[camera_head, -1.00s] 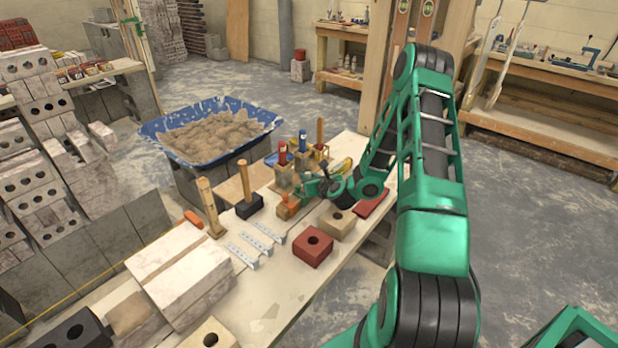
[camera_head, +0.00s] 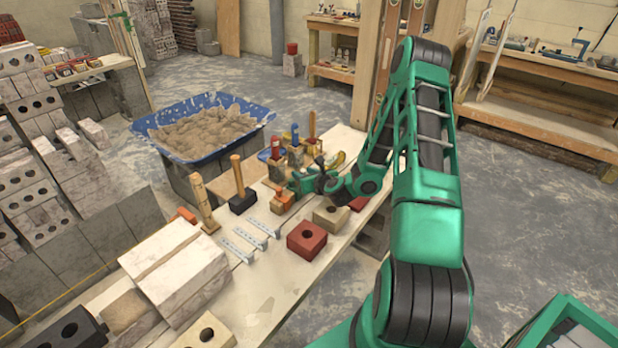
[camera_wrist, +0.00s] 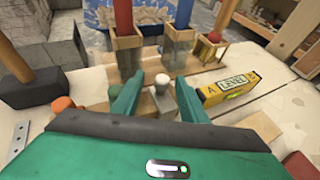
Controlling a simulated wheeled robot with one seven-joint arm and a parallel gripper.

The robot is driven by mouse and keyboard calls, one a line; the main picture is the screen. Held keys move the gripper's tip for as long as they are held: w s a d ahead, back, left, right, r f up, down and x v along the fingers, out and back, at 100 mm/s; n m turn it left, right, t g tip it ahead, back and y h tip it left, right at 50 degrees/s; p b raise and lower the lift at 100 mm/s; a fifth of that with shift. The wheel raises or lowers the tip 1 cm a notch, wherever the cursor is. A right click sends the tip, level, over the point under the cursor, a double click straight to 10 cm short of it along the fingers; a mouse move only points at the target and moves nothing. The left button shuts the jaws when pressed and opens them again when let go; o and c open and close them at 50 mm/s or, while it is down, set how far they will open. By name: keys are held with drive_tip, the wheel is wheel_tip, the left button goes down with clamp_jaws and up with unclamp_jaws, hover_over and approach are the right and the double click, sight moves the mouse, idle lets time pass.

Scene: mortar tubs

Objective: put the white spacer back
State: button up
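A small white-topped peg (camera_wrist: 162,82), which looks like the white spacer, stands upright between my fingers in the wrist view, at a pale wooden block. My gripper (camera_wrist: 158,98) is open, one green finger on each side, with a visible gap between each finger and the peg. I cannot tell whether the peg is seated in the block. In the head view my gripper (camera_head: 301,182) is low over the bench, beside an orange-topped wooden block (camera_head: 283,200). The white peg cannot be made out there.
Wooden holders with red and blue tools (camera_wrist: 178,38) stand just beyond my fingers. A yellow level (camera_wrist: 230,87) lies close on the right. A black-headed hammer (camera_wrist: 30,85) stands on the left. A red brick (camera_head: 306,241) and metal ties (camera_head: 250,238) lie nearer on the bench.

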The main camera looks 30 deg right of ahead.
drive_tip(key=v, duration=0.8)
drive_tip(key=shift+s+r, duration=0.15)
drive_tip(key=shift+s, duration=0.05)
drive_tip(key=s+a+r+n+g+y, duration=0.25)
drive_tip(key=a+n, duration=0.25)
drive_tip(key=n, duration=0.4)
drive_tip(key=s+a+r+n+g+y, duration=0.25)
drive_tip(key=a+n, duration=0.25)
drive_tip(key=n, duration=0.4)
drive_tip(key=s+d+r+n+g+h, duration=0.1)
drive_tip(key=s+r+n+g, duration=0.3)
drive_tip(key=s, duration=1.2)
drive_tip(key=s+d+r+n+g+h, duration=0.2)
drive_tip(key=s+r+n, duration=0.7)
drive_tip(key=s, duration=0.7)
wheel_tip(320, 180, up, 4)
drive_tip(key=shift+d+f+g, duration=0.2)
drive_tip(key=shift+d+g, duration=0.3)
drive_tip(key=shift+g, duration=0.7)
drive_tip(key=shift+s, duration=0.15)
